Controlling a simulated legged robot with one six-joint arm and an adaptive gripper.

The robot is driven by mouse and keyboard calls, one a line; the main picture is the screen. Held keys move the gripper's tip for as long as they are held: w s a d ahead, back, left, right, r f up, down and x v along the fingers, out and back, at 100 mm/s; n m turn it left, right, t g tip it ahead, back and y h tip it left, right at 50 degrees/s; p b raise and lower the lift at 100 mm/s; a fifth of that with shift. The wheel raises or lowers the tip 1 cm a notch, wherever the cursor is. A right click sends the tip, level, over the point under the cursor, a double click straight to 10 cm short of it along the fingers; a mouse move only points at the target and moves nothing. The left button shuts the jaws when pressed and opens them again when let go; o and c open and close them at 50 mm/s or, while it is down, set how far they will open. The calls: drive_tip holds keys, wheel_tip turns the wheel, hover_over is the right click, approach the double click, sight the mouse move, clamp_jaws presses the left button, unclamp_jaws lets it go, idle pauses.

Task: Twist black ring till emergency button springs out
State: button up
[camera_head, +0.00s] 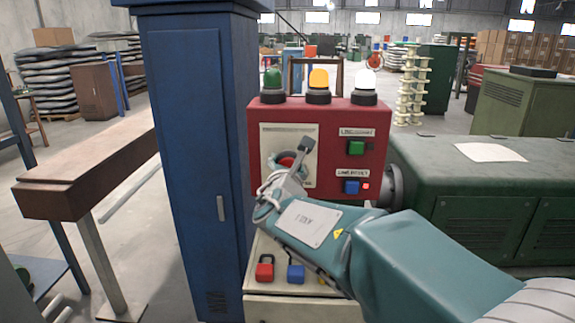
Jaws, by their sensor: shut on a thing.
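A red control box (335,118) stands in the middle of the view. On its pale left plate (303,140) is the red emergency button (287,160), partly hidden by my gripper. The black ring around the button is mostly covered and I cannot make it out clearly. My gripper (292,165) is in front of the button, with its fingers at the ring and shut on it. The teal arm reaches in from the lower right. How far the button stands out cannot be told.
Green (356,148) and blue (351,187) buttons sit right of the plate. Three lamps top the box; the amber one (319,82) is lit. A blue cabinet (190,150) stands close left, a green cabinet (480,185) right. Padlocks (265,268) lie below.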

drive_tip(key=m, duration=0.5)
drive_tip(key=shift+f+m, duration=0.15)
drive_tip(key=shift+m, duration=0.25)
idle(0.4)
drive_tip(key=o, duration=0.9)
drive_tip(key=shift+s, duration=0.1)
drive_tip(key=s, duration=1.1)
drive_tip(key=shift+s+a, duration=0.3)
drive_tip(key=shift+s, duration=0.05)
